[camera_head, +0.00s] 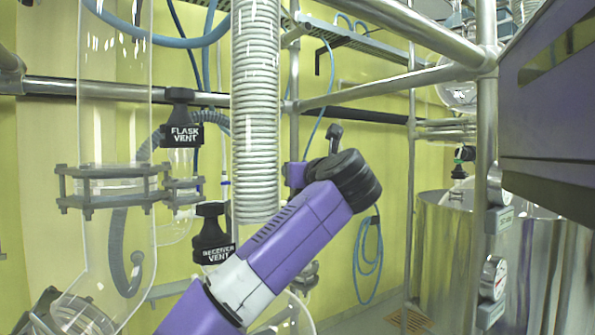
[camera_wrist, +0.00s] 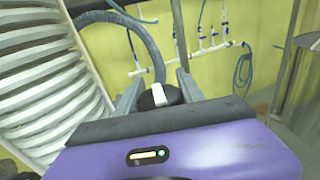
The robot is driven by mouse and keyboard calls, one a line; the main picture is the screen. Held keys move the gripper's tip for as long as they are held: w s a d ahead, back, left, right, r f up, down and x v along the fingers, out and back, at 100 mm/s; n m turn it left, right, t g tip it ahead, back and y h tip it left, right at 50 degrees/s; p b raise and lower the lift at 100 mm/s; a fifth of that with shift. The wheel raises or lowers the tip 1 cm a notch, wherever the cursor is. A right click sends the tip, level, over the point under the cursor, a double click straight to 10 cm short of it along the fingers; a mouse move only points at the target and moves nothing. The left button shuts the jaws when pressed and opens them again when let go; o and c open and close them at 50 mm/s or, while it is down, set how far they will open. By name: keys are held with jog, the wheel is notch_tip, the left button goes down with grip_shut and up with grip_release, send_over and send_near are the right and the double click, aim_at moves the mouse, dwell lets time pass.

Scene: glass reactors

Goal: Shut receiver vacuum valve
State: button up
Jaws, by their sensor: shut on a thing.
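In the wrist view, my gripper (camera_wrist: 157,86) is shut on a black valve knob (camera_wrist: 147,101) with a white mark on top. One grey finger lies on each side of the knob. I take this knob to be the receiver vacuum valve, but no label on it is readable. In the head view, my purple arm reaches up from the bottom, and its wrist hides the fingers and the held knob.
In the head view, black valves labelled FLASK VENT (camera_head: 183,135) and RECEIVER VENT (camera_head: 213,248) stand left of my arm. Glass tubing (camera_head: 113,120) is at left, metal frame poles (camera_head: 487,180) at right.

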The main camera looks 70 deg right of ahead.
jog(key=shift+d+f+m+g+h, duration=0.1)
jog(key=shift+m+g+h, duration=0.4)
jog(key=shift+g, duration=0.1)
jog(key=o, duration=1.1)
jog(key=b+v, duration=0.2)
jog(key=v, duration=0.6)
jog(key=shift+o, duration=0.7)
